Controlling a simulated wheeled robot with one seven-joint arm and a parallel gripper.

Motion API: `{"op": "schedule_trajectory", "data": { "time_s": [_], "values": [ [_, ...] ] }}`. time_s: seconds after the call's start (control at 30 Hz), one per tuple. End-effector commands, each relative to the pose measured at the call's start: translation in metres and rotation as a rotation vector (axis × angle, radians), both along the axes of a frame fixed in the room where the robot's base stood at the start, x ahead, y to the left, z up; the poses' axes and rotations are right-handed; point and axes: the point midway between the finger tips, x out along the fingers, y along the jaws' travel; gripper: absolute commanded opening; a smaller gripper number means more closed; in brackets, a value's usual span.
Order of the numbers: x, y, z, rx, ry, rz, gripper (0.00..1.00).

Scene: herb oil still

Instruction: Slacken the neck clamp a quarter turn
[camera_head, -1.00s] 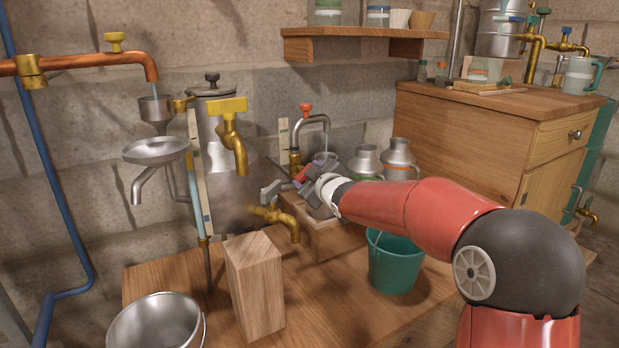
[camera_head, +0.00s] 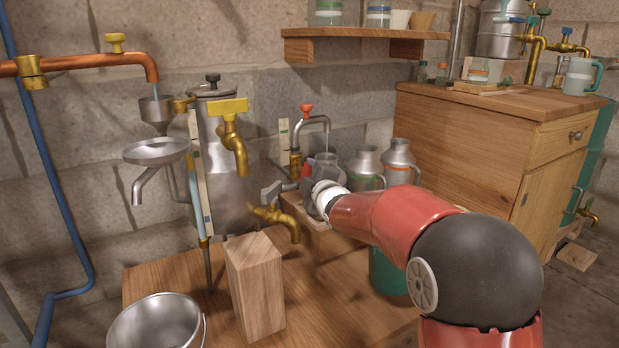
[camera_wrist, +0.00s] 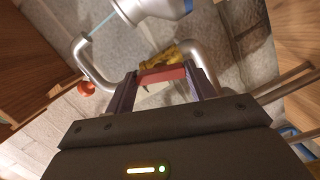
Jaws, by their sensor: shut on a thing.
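In the wrist view, a red bar (camera_wrist: 163,74) lies crosswise between the two dark purple fingers of my gripper (camera_wrist: 163,88), and the fingers are shut on it. A brass piece (camera_wrist: 188,50) sits right behind the bar, against a grey pipe (camera_wrist: 212,66); together they look like the neck clamp and its handle. In the head view my gripper (camera_head: 306,184) is beside the metal still (camera_head: 226,185), near its grey side pipe (camera_head: 272,192). My wrist hides most of the clamp there.
A brass spout (camera_head: 272,213) is just below left. A wooden block (camera_head: 256,285) and metal bucket (camera_head: 155,322) stand in front.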

Motion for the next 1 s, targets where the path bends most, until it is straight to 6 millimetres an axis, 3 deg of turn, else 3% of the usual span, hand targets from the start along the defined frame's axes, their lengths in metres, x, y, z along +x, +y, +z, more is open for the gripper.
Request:
{"op": "schedule_trajectory", "data": {
  "time_s": [0.3, 0.6, 0.8, 0.83, 1.0],
  "values": [
    [0.0000, 0.0002, -0.0007, -0.031, -0.021, 0.000, 0.32],
    [-0.0002, 0.0006, -0.0023, -0.271, -0.181, 0.001, 0.32],
    [0.0000, -0.0001, -0.0019, -0.285, -0.191, 0.000, 0.32],
    [0.0000, -0.0001, -0.0019, -0.285, -0.191, 0.000, 0.56],
    [0.0000, 0.0000, -0.0017, -0.284, -0.191, 0.000, 0.78]
  ]
}}
